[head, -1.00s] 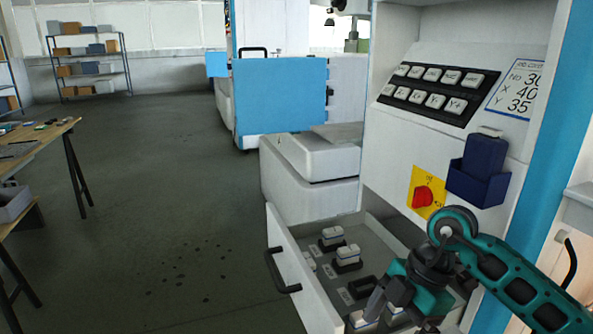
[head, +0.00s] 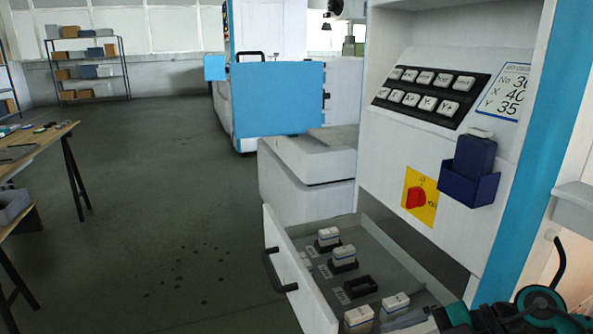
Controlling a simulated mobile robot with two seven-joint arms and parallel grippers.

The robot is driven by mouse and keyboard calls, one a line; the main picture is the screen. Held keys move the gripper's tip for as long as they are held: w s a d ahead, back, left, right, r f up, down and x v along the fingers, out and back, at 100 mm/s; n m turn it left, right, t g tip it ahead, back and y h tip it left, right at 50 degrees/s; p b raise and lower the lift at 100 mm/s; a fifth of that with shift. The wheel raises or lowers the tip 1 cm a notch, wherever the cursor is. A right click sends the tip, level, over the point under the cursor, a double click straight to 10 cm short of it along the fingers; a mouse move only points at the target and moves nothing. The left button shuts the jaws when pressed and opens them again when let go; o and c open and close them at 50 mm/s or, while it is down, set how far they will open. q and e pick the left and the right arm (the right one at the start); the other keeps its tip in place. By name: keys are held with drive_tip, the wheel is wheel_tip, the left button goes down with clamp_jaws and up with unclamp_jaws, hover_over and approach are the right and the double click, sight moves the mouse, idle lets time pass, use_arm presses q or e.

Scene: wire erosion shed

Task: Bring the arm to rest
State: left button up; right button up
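My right arm shows at the bottom right of the head view as teal and black links, low beside the open drawer. Its gripper (head: 405,322) is at the bottom edge, near the front blocks in the drawer; its fingers are too cut off and covered to tell open from shut. My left arm and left gripper are not in view.
The white drawer (head: 296,272) stands open with several white-topped blocks and an empty black holder (head: 360,287). Above are a keypad (head: 425,92), a red switch (head: 416,198) and a blue holder (head: 470,182). A wooden table (head: 40,138) stands left; the floor between is clear.

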drive_tip(key=d+f+m+t+h, duration=0.45)
drive_tip(key=d+m+t, duration=0.25)
drive_tip(key=m+t, duration=0.4)
drive_tip(key=s+d+f+g+h, duration=0.3)
drive_tip(key=s+d+f+h, duration=0.2)
drive_tip(key=s+d+f, duration=0.4)
drive_tip(key=w+a+f+m+t, duration=0.15)
drive_tip(key=a+m, duration=0.75)
drive_tip(key=a, duration=0.9)
use_arm(q)
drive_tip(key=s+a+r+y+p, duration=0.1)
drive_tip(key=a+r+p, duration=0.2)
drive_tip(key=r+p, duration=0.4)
drive_tip(key=p, duration=0.5)
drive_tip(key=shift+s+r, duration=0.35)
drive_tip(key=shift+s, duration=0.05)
use_arm(e)
wheel_tip(320, 180, up, 8)
drive_tip(key=s+d, duration=0.1)
drive_tip(key=d, duration=0.1)
drive_tip(key=shift+s+d+m, duration=0.15)
drive_tip(key=shift+s+m, duration=0.15)
